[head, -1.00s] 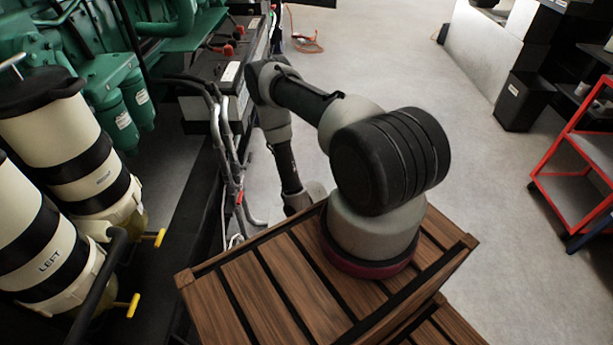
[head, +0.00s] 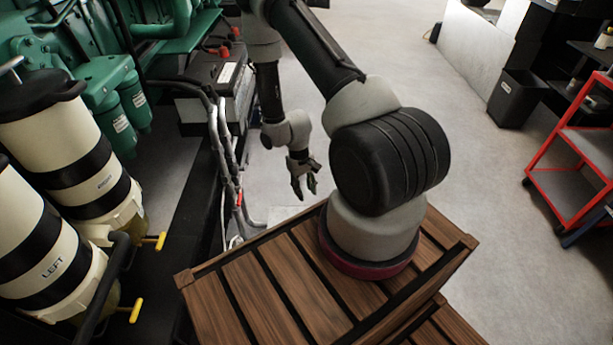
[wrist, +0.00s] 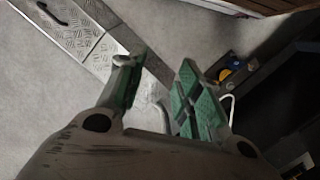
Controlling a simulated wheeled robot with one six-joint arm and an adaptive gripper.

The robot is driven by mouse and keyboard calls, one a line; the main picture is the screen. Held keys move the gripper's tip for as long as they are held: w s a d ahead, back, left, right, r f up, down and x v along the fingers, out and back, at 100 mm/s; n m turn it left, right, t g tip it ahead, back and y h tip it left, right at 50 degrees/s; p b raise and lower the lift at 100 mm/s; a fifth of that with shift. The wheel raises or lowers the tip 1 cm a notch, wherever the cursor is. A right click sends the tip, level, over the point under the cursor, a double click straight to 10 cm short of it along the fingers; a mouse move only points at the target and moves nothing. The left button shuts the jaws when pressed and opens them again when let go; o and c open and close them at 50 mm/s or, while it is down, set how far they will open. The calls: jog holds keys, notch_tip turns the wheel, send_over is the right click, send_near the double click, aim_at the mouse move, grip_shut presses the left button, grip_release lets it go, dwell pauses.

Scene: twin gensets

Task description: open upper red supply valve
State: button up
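A small red part (head: 239,199) shows low on the grey pipes and hoses beside the engine in the head view. It may be a red valve handle, but it is too small to tell, and I cannot tell upper from lower. My gripper (head: 305,191) hangs fingers down to the right of these pipes, apart from them. In the wrist view my gripper (wrist: 158,72) has its two green-padded fingers spread, with nothing between them. No red valve can be made out in the wrist view.
Two cream-and-black filter canisters (head: 38,245) with yellow handles (head: 136,308) stand at left. A battery (head: 222,82) with red caps sits near the green engine (head: 85,55). The wrist view shows blue and yellow parts (wrist: 231,69) on a dark rail.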

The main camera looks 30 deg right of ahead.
jog(key=s+v, duration=0.1)
jog(key=v, duration=0.5)
jog(key=shift+s+d+g, duration=0.25)
jog(key=shift+g, duration=0.05)
jog(key=shift+c, duration=0.4)
